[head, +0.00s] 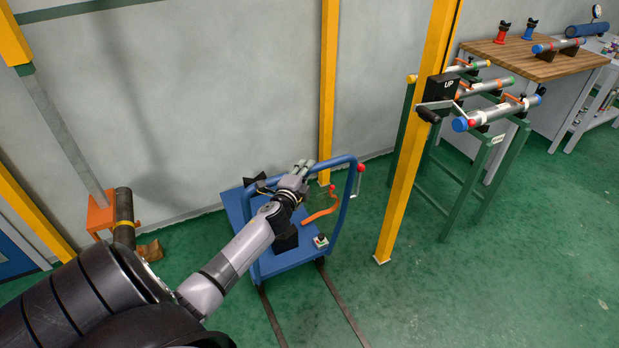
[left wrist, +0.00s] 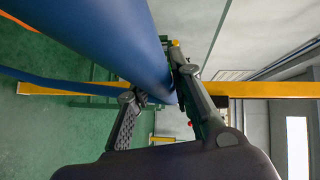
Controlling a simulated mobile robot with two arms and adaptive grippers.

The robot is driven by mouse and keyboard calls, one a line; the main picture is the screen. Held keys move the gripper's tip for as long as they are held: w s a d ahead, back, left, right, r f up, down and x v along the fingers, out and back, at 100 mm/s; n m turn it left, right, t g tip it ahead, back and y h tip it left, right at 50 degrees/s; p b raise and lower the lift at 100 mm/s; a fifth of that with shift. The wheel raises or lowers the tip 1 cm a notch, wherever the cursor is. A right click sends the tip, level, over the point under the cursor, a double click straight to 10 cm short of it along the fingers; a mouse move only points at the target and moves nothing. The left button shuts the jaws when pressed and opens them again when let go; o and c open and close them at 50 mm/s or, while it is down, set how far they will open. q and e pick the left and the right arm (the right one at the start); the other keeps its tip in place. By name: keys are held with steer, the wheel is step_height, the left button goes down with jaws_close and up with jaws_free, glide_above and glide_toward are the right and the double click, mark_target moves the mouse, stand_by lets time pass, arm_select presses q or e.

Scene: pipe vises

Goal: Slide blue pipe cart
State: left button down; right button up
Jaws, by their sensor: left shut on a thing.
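My left gripper (head: 301,170) is at the top bar of that handle. In the left wrist view the blue handle bar (left wrist: 100,35) runs between the fingers of my left gripper (left wrist: 158,90), which is shut on it. An orange strap or hose (head: 320,213) and a small red-knobbed lever show on the cart. My arm hides part of the cart's deck. My right gripper is not seen.
Two dark rails (head: 343,308) run along the floor from the cart toward the front. A yellow post (head: 405,170) with a black box marked UP stands to the right. Behind it a green rack (head: 478,185) holds several pipes. Open green floor lies at the lower right.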

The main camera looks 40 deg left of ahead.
mark_target(269, 182)
arm_select(q)
steer(key=shift+a+r, duration=0.25)
steer(key=c, duration=1.9)
jaws_free()
steer(key=o, duration=0.4)
steer(key=shift+f, duration=0.2)
steer(key=shift+o, duration=0.4)
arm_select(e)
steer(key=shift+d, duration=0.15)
arm_select(q)
steer(key=shift+d, duration=0.1)
steer(key=shift+s+d, duration=0.2)
steer(key=shift+s, duration=0.3)
steer(key=v, duration=1.1)
